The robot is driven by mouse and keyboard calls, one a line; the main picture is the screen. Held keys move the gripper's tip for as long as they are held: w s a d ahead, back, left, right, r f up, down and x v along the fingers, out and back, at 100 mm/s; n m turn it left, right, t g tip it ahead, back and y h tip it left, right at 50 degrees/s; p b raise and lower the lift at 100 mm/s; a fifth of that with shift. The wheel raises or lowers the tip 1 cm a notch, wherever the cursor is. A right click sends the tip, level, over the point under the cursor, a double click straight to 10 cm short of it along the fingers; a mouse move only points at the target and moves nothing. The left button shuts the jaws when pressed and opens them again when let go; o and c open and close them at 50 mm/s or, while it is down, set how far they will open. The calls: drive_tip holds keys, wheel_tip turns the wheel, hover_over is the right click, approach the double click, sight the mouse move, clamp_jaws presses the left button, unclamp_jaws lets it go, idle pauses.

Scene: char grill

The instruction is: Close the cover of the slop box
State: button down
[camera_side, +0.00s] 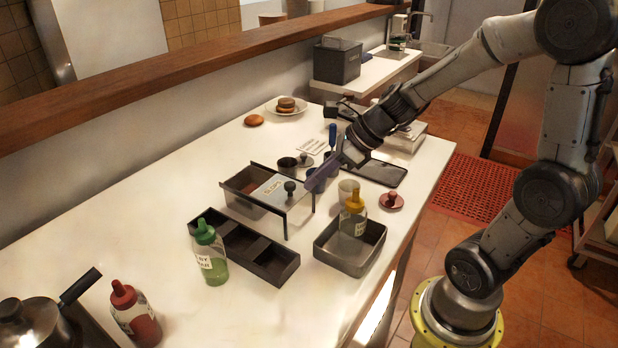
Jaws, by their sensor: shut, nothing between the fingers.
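The slop box (243,209) sits on the white counter in the middle of the view, a dark open-topped box with a pale front. Its cover (268,189), a light panel lettered "SLOPS" with a dark round knob (290,186), lies over the right part of the box. The left part is uncovered and shows a reddish-brown inside. My gripper (314,186) is just to the right of the knob, low over the box's right end. Its fingers are shut and empty. I cannot tell whether they touch the cover.
A dark divided tray (240,246) and green-capped bottle (209,252) stand in front. A grey bin (345,262) with a yellow-capped bottle (353,214) is at right.

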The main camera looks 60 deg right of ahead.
sight(274, 181)
drive_tip(key=shift+w+a+f, duration=0.1)
drive_tip(key=shift+w+a, duration=0.2)
drive_tip(key=shift+w, duration=0.3)
drive_tip(key=shift+w, duration=0.1)
drive_tip(key=w, duration=0.9)
drive_tip(key=shift+w, duration=0.1)
